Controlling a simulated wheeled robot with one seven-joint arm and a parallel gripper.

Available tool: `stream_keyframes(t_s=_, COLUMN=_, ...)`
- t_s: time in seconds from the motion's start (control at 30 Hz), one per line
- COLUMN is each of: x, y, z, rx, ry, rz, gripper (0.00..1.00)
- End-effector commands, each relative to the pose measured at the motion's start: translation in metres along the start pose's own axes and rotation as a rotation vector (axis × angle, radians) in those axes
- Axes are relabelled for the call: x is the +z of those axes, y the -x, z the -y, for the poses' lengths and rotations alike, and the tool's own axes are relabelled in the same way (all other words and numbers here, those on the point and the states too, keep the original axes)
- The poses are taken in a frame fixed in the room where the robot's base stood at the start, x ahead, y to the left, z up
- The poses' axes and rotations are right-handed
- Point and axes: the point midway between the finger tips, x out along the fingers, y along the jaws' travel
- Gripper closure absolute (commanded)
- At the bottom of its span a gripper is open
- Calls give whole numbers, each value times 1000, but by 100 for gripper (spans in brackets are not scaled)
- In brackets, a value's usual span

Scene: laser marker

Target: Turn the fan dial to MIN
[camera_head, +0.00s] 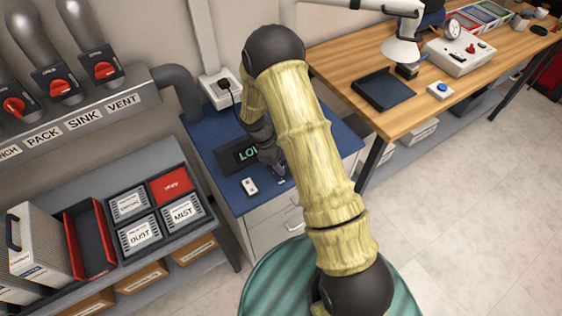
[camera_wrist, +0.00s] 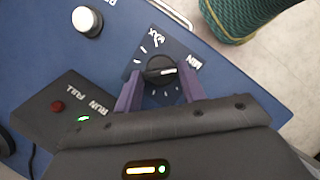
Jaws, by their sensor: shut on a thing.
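The fan dial (camera_wrist: 161,66) is a round black knob with a white pointer line, on a dark square plate with tick marks. The MIN label (camera_wrist: 195,62) is to the right of the knob and the MAX label (camera_wrist: 155,38) is above it. The pointer line points right, toward the MIN side; I cannot tell if it lines up exactly. My gripper (camera_wrist: 160,74) has its two purple fingers on either side of the knob, shut on it. In the head view my gripper (camera_head: 279,170) is low over the blue cabinet top, and my arm hides much of it.
A dark box (camera_wrist: 72,108) with a red lamp, a green light and RUN and FULL labels sits left of the dial. A white round button (camera_wrist: 87,20) is at upper left. A green ribbed round thing (camera_wrist: 238,18) is at top right. A wooden bench (camera_head: 340,52) stands right of the cabinet (camera_head: 222,172).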

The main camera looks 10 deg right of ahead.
Motion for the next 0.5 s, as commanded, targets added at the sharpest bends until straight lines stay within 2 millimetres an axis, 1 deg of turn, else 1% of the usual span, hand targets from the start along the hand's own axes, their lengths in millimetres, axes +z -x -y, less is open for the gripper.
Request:
stream_keyframes(t_s=0.1, x=-1, y=1, z=-1, rx=3, ry=3, rz=-3, gripper=83)
stream_keyframes(t_s=0.13, x=-1, y=1, z=-1, rx=3, ry=3, rz=-3, gripper=56)
stream_keyframes(t_s=0.2, x=-1, y=1, z=-1, rx=3, ry=2, rz=-3, gripper=42)
stream_keyframes(t_s=0.23, x=-1, y=1, z=-1, rx=3, ry=2, rz=-2, gripper=38)
stream_keyframes(t_s=0.5, x=0, y=1, z=0, rx=1, ry=0, rz=-1, gripper=38)
